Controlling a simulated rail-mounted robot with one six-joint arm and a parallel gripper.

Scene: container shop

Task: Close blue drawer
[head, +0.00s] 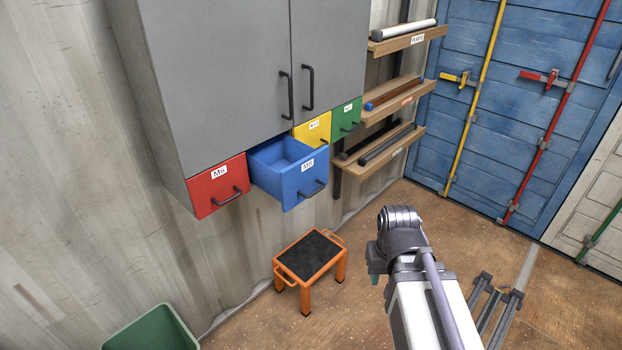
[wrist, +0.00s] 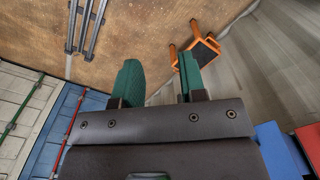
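The blue drawer (head: 302,185), labelled and with a black bar handle (head: 314,189), is pulled out from under the grey wall cabinet (head: 225,75); its inside looks empty. In the wrist view a blue patch (wrist: 278,150) at the lower right looks like this drawer. My gripper (wrist: 158,72) has two green fingers, which stand apart with nothing between them. In the head view only a bit of green finger (head: 375,280) shows below my arm, to the right of the drawer and apart from it; the rest is hidden.
The red drawer (head: 205,193), yellow drawer (head: 312,131) and green drawer (head: 344,123) look shut. An orange step stool (head: 310,254) stands on the floor below. Wooden shelves (head: 380,155) hang to the right. A green bin (head: 152,330) is at the lower left.

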